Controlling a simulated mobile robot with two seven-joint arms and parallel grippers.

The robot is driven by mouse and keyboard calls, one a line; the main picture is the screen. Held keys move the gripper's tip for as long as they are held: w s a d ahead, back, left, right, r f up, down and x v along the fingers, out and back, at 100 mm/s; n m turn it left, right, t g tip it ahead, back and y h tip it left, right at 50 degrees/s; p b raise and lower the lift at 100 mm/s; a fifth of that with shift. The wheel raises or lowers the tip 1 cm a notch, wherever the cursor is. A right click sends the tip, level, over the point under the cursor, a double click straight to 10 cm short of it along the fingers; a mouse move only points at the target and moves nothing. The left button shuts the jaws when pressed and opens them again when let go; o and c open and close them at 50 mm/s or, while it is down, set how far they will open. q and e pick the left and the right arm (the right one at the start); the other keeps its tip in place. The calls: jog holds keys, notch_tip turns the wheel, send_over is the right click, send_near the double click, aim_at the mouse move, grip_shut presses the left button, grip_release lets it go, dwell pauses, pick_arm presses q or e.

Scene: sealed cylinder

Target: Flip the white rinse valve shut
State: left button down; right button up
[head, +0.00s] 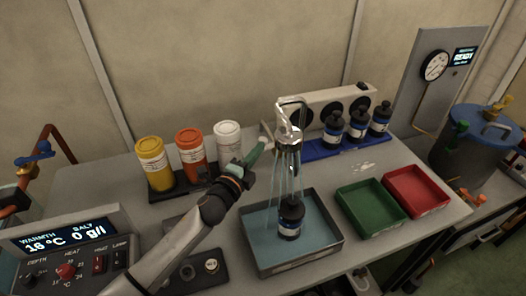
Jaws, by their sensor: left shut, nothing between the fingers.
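The rinse tap (284,115) is a pale, bent pipe at the back middle of the bench. Thin pale streams run down from it around a dark bottle (291,218) with a blue and white label. The bottle stands upright in a grey tray (334,243). A small white part, possibly the rinse valve (268,136), shows just left of the pipe; its handle position is too small to tell. My left gripper (260,149) is shut and empty, its tips close to this white part. I cannot tell whether they touch. My right gripper is out of view.
Yellow (154,166), orange (191,155) and white (228,141) jars stand left of my gripper. Several dark bottles (357,126) stand on a blue rack at the back. Green (369,211) and red (416,193) trays lie at right. A control panel (72,251) is at front left.

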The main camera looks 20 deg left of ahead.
pick_arm(q)
jog(key=shift+w+a, duration=0.35)
jog(key=shift+a, duration=0.35)
dwell(0.4)
